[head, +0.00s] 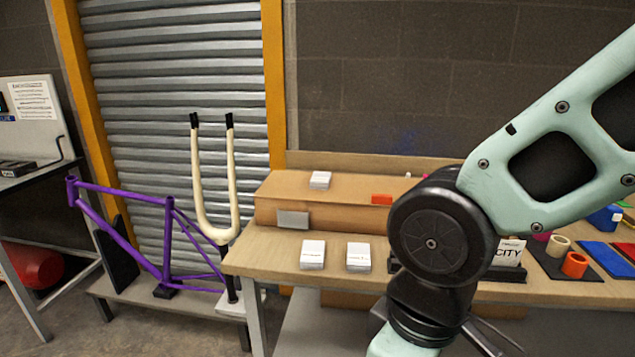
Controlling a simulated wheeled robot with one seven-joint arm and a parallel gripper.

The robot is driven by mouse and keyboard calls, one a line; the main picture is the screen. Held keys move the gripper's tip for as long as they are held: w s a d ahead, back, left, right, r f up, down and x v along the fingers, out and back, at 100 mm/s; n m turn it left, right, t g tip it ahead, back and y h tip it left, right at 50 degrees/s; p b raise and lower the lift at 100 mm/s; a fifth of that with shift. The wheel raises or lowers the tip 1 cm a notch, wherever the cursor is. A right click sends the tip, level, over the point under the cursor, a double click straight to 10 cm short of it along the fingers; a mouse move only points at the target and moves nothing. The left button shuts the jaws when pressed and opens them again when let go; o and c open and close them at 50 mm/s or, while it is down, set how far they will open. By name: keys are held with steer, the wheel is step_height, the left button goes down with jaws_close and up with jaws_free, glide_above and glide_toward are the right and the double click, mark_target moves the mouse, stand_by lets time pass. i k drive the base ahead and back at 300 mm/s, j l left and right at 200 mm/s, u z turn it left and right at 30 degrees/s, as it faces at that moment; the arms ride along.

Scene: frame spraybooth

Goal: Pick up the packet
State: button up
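Two white packets lie side by side on the wooden bench top, a left packet (313,254) and a right packet (358,256). A third white packet (320,180) lies on the raised brown step (345,187) at the back of the bench. I cannot tell which one the task means. My arm reaches in from the upper right, and its black joint stands in front of the bench to the right of the packets. The arm runs down out of the bottom edge, and my gripper does not show clearly.
A grey plate (293,219) is on the step's front, and an orange-red block (381,199) is farther right. A purple bike frame (165,240) and cream fork (198,190) stand left.

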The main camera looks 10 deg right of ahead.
mark_target(319, 180)
steer(key=i+j+z, duration=0.35)
steer(key=i+j, duration=0.35)
steer(key=i+j+z, duration=0.35)
steer(key=i+j, duration=0.45)
steer(key=j, duration=0.1)
